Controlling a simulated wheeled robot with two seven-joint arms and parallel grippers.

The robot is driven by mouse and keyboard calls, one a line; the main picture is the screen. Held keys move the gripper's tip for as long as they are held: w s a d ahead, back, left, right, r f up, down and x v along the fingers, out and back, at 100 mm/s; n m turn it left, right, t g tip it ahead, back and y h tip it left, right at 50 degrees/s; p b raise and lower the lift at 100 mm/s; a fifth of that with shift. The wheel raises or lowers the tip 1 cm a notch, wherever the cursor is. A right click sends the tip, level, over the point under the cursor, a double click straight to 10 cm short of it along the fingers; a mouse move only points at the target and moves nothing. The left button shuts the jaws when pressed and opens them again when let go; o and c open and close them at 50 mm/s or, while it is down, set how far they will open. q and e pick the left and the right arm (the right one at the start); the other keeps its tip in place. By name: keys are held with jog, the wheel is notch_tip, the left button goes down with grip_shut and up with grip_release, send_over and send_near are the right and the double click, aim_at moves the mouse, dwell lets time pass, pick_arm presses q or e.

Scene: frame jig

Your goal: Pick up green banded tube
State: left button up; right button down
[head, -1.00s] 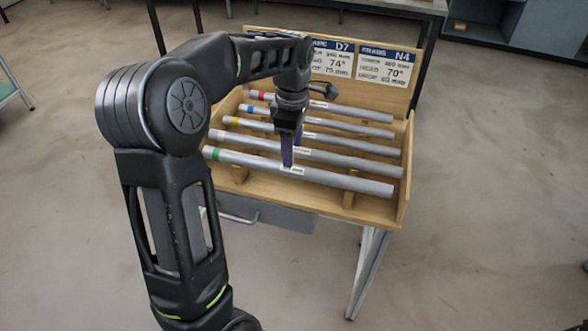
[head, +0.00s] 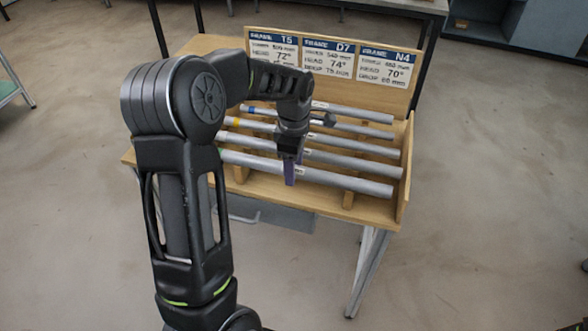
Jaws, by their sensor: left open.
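The green banded tube (head: 345,181) is the front one of several grey tubes lying in a wooden rack. Its left end, with a sliver of the green band, is partly hidden by my left arm. My left gripper (head: 289,174) points down at the tube, left of its middle, beside a small white label. Its jaws are open, and the purple fingertips overlap the tube in the picture. I cannot tell whether they straddle or touch it. My right gripper is not in view.
Other grey tubes (head: 355,146) lie behind in the wooden rack (head: 408,165), some with blue or yellow bands. A back board (head: 400,98) carries the cards T5, D7 and N4. A grey drawer (head: 270,214) is below, with open floor around.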

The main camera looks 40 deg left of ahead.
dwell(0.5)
pick_arm(q)
grip_shut()
dwell(0.4)
dwell(0.4)
